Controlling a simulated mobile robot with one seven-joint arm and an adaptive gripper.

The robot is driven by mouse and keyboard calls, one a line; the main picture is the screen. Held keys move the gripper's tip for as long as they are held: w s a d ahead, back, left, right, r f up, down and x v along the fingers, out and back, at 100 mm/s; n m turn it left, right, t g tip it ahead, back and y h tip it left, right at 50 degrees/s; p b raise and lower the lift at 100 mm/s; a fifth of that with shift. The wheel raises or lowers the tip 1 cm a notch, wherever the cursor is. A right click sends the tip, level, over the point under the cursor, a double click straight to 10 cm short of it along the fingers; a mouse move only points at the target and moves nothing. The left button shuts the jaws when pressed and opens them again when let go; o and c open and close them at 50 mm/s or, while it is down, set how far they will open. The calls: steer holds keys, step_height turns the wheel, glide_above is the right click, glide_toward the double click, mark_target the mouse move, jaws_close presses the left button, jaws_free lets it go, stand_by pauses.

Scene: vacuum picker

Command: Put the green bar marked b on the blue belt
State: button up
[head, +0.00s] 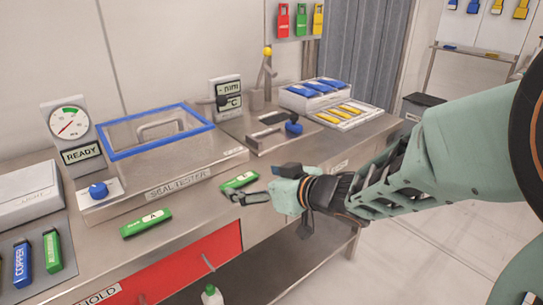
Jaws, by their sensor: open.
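A green bar (239,181) with a pale label lies on the steel bench at the front edge of the seal tester. Its letter is too small to read. A second green bar (147,222), marked A, lies further left and nearer the bench front. My gripper (247,196) reaches in from the right, low over the bench, its fingers open just in front of the first bar. I cannot tell whether they touch it. I cannot make out a blue belt in this view.
The seal tester (168,188) with a blue-framed lid stands behind the bars. A dial marked READY (70,135) is at left. Trays of blue and yellow pieces (345,115) are at the back right. A red panel (195,270) is below.

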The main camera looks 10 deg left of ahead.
mark_target(240, 179)
steer(key=b+x, duration=0.1)
steer(key=x, duration=0.3)
steer(key=shift+f+b, duration=0.3)
steer(key=shift+b, duration=0.05)
steer(key=shift+w+a, duration=0.15)
steer(key=shift+a, duration=0.05)
steer(key=c, duration=1.3)
steer(key=shift+o, duration=0.2)
steer(key=shift+r, duration=0.1)
